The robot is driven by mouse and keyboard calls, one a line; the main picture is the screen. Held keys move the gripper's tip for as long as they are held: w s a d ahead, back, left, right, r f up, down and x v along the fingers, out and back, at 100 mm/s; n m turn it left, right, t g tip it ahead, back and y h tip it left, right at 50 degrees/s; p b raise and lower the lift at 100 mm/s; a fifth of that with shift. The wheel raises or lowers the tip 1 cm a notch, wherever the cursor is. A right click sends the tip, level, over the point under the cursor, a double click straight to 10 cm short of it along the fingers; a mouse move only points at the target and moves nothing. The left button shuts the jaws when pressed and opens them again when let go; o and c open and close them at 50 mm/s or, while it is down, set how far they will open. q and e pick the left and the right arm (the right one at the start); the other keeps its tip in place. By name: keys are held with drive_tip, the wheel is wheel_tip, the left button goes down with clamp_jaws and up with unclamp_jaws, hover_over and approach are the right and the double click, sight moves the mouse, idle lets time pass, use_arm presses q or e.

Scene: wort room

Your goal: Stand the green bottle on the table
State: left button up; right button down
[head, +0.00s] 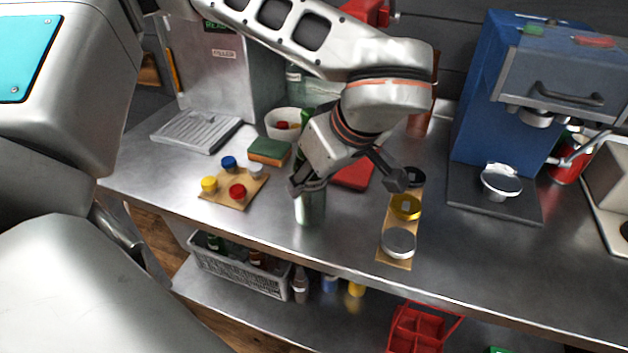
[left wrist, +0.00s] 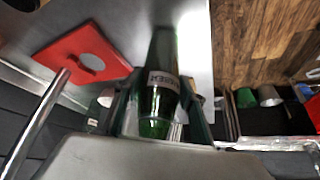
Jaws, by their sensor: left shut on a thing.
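The green bottle (left wrist: 158,95) is between the two fingers of my left gripper (left wrist: 160,112) in the left wrist view, with a pale-lettered label facing the camera. In the head view my left gripper (head: 348,182) is over the front part of the metal table (head: 345,242). I cannot tell whether the bottle touches the table. My right gripper is not in view.
A board with coloured caps (head: 236,200) lies left of my gripper, and a strip with round lids (head: 398,245) lies to the right. A red plate (head: 352,178) is behind. A blue machine (head: 477,115) stands at the right. A crate of bottles (head: 238,273) is on the lower shelf.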

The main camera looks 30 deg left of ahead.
use_arm(q)
drive_tip(key=shift+f, duration=0.3)
drive_tip(key=shift+f, duration=0.1)
drive_tip(key=o, duration=1.6)
drive_tip(key=p+v, duration=0.1)
drive_tip(key=v, duration=1.1)
